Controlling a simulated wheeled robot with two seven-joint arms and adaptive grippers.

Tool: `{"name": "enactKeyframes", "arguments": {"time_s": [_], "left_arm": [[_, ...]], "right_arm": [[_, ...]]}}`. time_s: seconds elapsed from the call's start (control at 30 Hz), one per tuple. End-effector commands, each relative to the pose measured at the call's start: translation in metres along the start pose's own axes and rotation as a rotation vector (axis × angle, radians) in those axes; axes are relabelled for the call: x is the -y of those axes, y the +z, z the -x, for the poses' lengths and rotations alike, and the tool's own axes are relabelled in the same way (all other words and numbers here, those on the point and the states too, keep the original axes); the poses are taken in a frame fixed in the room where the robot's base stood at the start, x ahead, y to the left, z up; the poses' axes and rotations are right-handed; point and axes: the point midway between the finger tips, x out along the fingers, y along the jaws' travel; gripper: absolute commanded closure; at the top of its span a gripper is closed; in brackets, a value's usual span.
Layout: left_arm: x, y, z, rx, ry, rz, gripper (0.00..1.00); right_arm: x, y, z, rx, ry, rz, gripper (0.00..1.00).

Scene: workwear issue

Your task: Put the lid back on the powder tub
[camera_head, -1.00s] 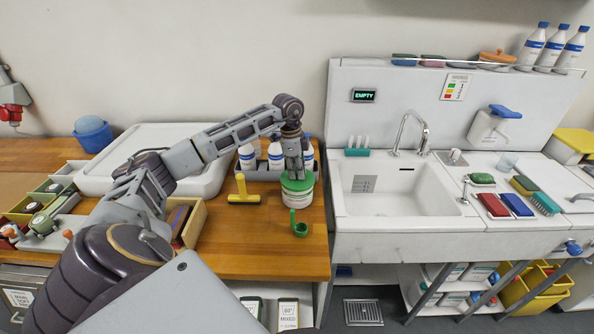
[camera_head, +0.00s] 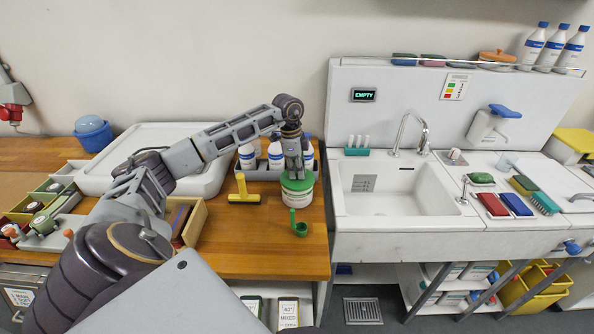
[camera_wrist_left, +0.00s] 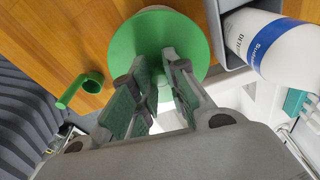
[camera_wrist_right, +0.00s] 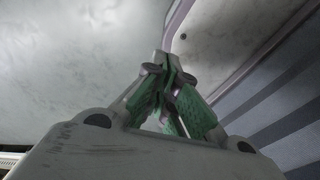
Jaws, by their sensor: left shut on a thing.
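The powder tub (camera_head: 297,197) is a white tub with a label, standing on the wooden worktop left of the sink. The round green lid (camera_head: 304,184) is at the top of the tub; whether it is fully seated I cannot tell. My left gripper (camera_head: 293,174) comes down from above and is shut on the lid. In the left wrist view the lid (camera_wrist_left: 155,35) is a broad green disc at the fingertips, which hide its gripped part. My right gripper (camera_wrist_right: 167,68) shows only in its own wrist view, shut and empty.
A green scoop (camera_head: 299,228) lies in front of the tub, and a yellow squeegee (camera_head: 243,192) lies to its left. White bottles (camera_head: 247,158) stand in a grey tray (camera_head: 262,175) behind. The sink (camera_head: 390,196) is to the right.

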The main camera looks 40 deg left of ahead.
Motion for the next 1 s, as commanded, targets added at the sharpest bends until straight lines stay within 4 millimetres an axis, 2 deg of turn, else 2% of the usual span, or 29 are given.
{"name": "enactKeyframes", "arguments": {"time_s": [0.13, 0.17, 0.33, 0.57, 0.73, 1.0], "left_arm": [[0.000, 0.000, 0.000, 0.000, 0.000, 0.000, 1.00], [0.000, 0.000, 0.000, 0.000, 0.000, 0.000, 0.81], [0.000, 0.000, 0.000, 0.000, 0.000, 0.000, 0.59], [0.000, 0.000, 0.000, 0.000, 0.000, 0.000, 0.58], [0.000, 0.000, 0.000, 0.000, 0.000, 0.000, 0.38], [0.000, 0.000, 0.000, 0.000, 0.000, 0.000, 0.38]], "right_arm": [[0.006, -0.001, 0.000, -0.001, -0.006, -0.003, 1.00], [0.007, -0.002, 0.000, -0.002, -0.007, -0.003, 1.00], [0.012, -0.003, 0.000, -0.003, -0.013, -0.005, 1.00], [0.013, -0.003, 0.000, -0.003, -0.014, -0.006, 1.00], [0.010, -0.002, 0.000, -0.003, -0.011, -0.004, 1.00], [-0.003, 0.000, 0.000, 0.000, 0.003, 0.001, 1.00]]}}
